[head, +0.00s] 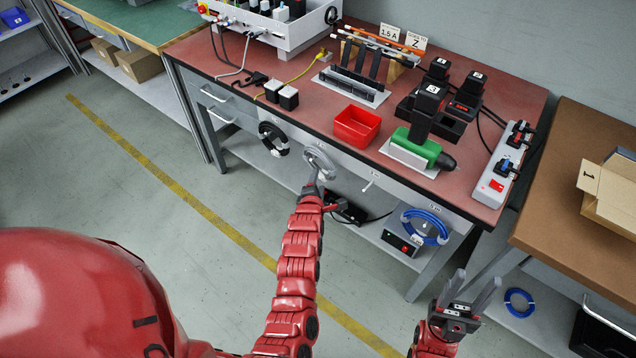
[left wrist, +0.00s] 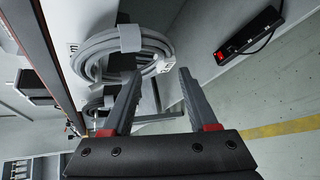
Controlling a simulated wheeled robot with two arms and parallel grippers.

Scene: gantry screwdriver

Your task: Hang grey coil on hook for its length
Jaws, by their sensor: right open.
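The grey coil (head: 319,163) hangs against the front of the red-topped workbench, between a black coil and an empty hook (head: 370,184). In the left wrist view the grey coil (left wrist: 100,58) is large, with a grey wrap band and a small white tag. My left gripper (head: 316,184) is just below the coil in the head view. In the left wrist view its fingers (left wrist: 160,74) are apart, with the coil just past the tips; whether they touch it I cannot tell. My right gripper (head: 472,285) is open and empty, low at the right.
The black coil (head: 273,139) and a blue coil (head: 424,227) hang on the same bench front (head: 400,197). Another blue coil (head: 519,302) lies on a lower shelf at right. A red bin (head: 357,126) and green tool (head: 417,146) stand on top. The floor is clear.

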